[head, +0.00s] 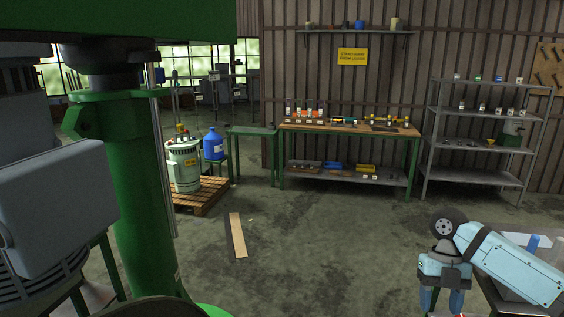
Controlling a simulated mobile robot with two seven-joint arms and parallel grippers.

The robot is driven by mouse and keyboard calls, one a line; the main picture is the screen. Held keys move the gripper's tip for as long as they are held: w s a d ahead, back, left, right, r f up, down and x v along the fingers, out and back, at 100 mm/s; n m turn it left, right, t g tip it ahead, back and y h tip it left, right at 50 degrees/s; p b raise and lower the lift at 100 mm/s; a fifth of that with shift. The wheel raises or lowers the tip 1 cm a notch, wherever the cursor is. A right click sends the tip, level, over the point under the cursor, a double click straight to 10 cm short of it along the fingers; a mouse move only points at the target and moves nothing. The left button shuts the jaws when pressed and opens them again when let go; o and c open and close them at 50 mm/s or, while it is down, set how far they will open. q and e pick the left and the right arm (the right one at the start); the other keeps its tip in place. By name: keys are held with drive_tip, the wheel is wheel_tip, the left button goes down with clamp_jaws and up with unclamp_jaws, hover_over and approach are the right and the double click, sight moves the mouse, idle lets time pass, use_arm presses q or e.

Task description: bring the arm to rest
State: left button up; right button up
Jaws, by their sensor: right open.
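My right arm comes in from the right edge in light blue. My right gripper (441,300) hangs down at the lower right, its two blue fingers apart with nothing seen between them. The fingertips are near the bottom edge of the picture, beside a grey table (498,296). My left gripper is not in view.
A large green machine column (140,190) with a grey motor housing (55,185) fills the left. A workbench (350,129) with tools stands at the back, and a metal shelf (480,150) at the right. A plank (237,235) lies on the otherwise open floor.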

drive_tip(key=s+a+f+m+t+y, duration=0.2)
drive_tip(key=s+a+f+m+t, duration=0.2)
drive_tip(key=a+f+m, duration=0.55)
drive_tip(key=s+a+f+m+t+y, duration=0.3)
drive_tip(key=a+f+m, duration=0.3)
drive_tip(key=f, duration=0.6)
drive_tip(key=s+d+f+m+t+h+p, duration=0.1)
drive_tip(key=s+f+m+t, duration=0.1)
drive_tip(key=s+m+t, duration=0.2)
drive_tip(key=s+d+f+m+t+h, duration=0.1)
drive_tip(key=s+m+t, duration=0.3)
drive_tip(key=s+m, duration=0.7)
drive_tip(key=shift+s+f+h+p, duration=0.4)
drive_tip(key=shift+s+f, duration=0.1)
drive_tip(key=shift+s, duration=0.35)
drive_tip(key=shift+d, duration=0.15)
drive_tip(key=shift+c, duration=1)
